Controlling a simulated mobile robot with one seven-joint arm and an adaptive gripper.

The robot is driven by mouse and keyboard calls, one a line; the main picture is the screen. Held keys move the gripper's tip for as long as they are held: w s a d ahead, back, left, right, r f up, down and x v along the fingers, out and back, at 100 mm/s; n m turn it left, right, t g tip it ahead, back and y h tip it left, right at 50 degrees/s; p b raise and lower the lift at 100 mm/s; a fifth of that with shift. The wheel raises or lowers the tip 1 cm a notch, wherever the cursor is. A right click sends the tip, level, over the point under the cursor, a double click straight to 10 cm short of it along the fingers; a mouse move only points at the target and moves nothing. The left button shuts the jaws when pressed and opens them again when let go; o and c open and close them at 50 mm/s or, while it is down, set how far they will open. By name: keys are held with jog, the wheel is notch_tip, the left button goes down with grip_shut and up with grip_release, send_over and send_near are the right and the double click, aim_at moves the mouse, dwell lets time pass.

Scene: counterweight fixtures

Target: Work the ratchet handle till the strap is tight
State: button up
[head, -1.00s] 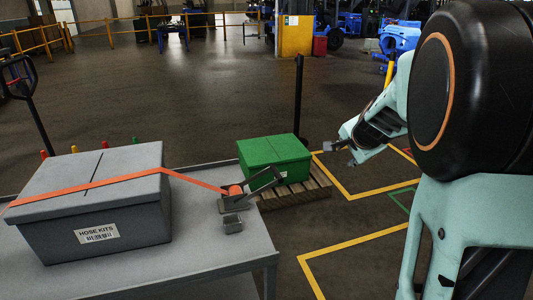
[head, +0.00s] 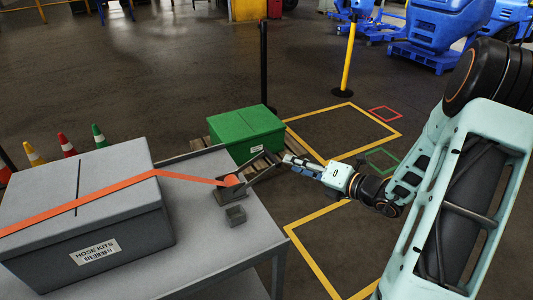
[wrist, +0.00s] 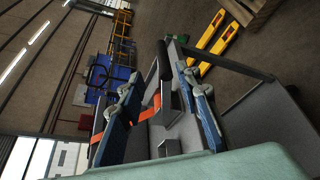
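The ratchet (head: 231,191) sits on the grey table beside the grey box labelled HOSE KITS (head: 98,240). The orange strap (head: 100,194) runs over the box lid and slopes down to the ratchet. The ratchet handle (head: 262,174) is tilted up to the right, towards my gripper (head: 287,161). In the wrist view the handle's black grip (wrist: 164,62) shows between the two spread fingers, with gaps on both sides. My gripper is open at the handle's end. I cannot tell whether either finger touches it.
A small grey block-like holder (head: 236,215) stands on the table (head: 215,253) in front of the ratchet. A green crate (head: 247,134) on a pallet and a black post (head: 263,70) stand behind. Floor right of the table is open, with yellow markings (head: 318,241).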

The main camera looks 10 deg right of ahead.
aim_at(271, 155)
jog(key=x, duration=1)
jog(key=shift+w+a+b, duration=0.15)
jog(key=shift+b, duration=0.2)
grip_shut()
